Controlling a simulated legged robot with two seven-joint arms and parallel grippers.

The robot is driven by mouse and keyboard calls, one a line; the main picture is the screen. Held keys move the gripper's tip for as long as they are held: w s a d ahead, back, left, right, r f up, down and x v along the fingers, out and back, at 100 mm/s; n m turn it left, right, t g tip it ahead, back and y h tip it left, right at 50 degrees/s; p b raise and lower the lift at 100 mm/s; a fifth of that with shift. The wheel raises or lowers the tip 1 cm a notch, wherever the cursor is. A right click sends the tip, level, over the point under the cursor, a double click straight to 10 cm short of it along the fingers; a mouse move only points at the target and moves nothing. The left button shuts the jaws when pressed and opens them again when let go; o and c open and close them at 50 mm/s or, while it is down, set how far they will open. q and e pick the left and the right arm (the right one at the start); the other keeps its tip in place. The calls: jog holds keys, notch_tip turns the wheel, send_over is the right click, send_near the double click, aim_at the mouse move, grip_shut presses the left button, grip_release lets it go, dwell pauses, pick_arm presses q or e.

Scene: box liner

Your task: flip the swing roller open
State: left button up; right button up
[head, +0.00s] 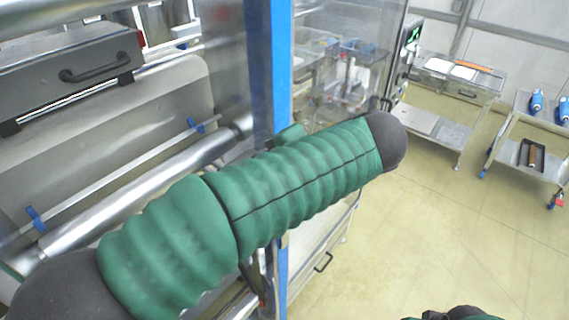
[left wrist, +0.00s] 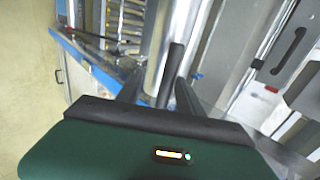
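A long silver roller (head: 150,190) runs diagonally across the machine at the left of the head view, partly behind my green-sleeved left arm. I cannot tell for sure whether it is the swing roller. A silver roller (left wrist: 182,45) also shows in the left wrist view, beyond the fingers. My left gripper (left wrist: 158,88) has its dark fingers spread, with a dark bar showing between them. The fingers seem apart from the roller, but contact is unclear. My left gripper is hidden behind my arm in the head view. My right gripper does not show clearly.
A thin rod with blue clips (head: 36,218) runs above the roller. A grey block with a black handle (head: 95,68) is at upper left. A blue post (head: 267,70) stands behind my arm. Metal carts (head: 440,72) stand at right, with clear floor before them.

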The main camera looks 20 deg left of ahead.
pick_arm(q)
jog(key=p+v, duration=0.4)
jog(key=v, duration=1.2)
jog(key=shift+f, duration=0.15)
jog(key=shift+s, duration=0.15)
jog(key=shift+f, duration=0.15)
